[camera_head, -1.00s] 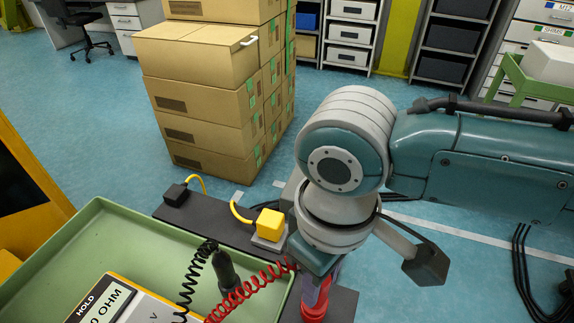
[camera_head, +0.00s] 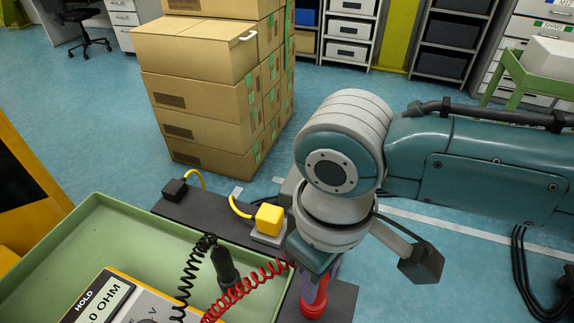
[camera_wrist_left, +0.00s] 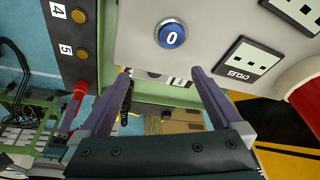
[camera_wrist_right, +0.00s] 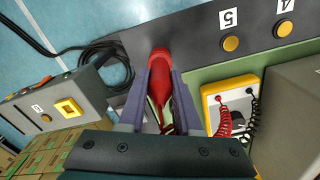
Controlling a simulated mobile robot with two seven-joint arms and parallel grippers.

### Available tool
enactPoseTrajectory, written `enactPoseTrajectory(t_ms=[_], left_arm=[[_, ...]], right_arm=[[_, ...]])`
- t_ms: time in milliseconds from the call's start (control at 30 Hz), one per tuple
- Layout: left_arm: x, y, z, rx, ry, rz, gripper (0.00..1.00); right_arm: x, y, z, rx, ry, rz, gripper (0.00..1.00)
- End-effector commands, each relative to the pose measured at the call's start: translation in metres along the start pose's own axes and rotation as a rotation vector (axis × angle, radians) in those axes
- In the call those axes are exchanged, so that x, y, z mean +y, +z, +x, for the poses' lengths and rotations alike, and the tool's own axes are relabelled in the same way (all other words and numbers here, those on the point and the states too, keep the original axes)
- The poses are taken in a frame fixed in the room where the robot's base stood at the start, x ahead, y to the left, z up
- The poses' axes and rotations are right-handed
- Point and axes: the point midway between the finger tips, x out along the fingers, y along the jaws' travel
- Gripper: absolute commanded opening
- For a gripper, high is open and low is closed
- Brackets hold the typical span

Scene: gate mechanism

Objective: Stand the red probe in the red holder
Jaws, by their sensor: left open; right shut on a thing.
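My right gripper (camera_wrist_right: 160,75) is shut on the red probe (camera_wrist_right: 160,92), whose coiled red lead (camera_head: 245,290) runs to the yellow meter (camera_head: 98,290). In the right wrist view the probe's tip end meets the red holder (camera_wrist_right: 152,56) on the dark plate. In the head view, the holder (camera_head: 314,303) shows just under my right gripper (camera_head: 322,270). How deep the probe sits is hidden. The holder (camera_wrist_left: 80,88) and probe (camera_wrist_left: 68,121) also show in the left wrist view.
A black probe (camera_head: 226,268) with a coiled black lead is by the green tray (camera_head: 60,236). A yellow block (camera_head: 268,219) and a black block (camera_head: 174,190) sit on the dark plate behind. Stacked cartons (camera_head: 205,95) stand farther back.

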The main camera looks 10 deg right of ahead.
Motion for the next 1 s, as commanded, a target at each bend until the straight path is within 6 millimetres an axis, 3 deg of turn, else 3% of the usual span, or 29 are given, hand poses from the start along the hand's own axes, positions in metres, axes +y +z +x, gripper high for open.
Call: enactPoseTrajectory(t_ms=[33, 67, 367, 567, 800, 1000], left_arm=[[0.0003, 0.0000, -0.0001, 0.000, 0.001, -0.001, 1.00], [0.0005, -0.0001, -0.0001, 0.000, 0.001, -0.002, 1.00], [0.0025, -0.0005, -0.0002, 0.001, 0.007, -0.009, 1.00], [0.0024, -0.0004, -0.0002, 0.001, 0.007, -0.009, 1.00], [0.0022, -0.0004, -0.0002, 0.001, 0.006, -0.008, 1.00], [0.0009, -0.0001, -0.0002, 0.000, 0.003, -0.003, 1.00]], right_arm=[[-0.0001, -0.0001, -0.0001, 0.000, 0.000, 0.000, 0.00], [-0.0001, 0.0000, -0.0001, 0.000, 0.000, 0.000, 0.34], [-0.0001, 0.0000, -0.0001, 0.000, 0.000, 0.000, 0.68], [0.0000, 0.0002, 0.0000, 0.000, 0.000, 0.000, 0.70], [0.0000, 0.0002, 0.0000, 0.000, 0.000, 0.000, 0.97], [0.0000, 0.0001, -0.0001, 0.000, 0.000, 0.000, 0.98]])
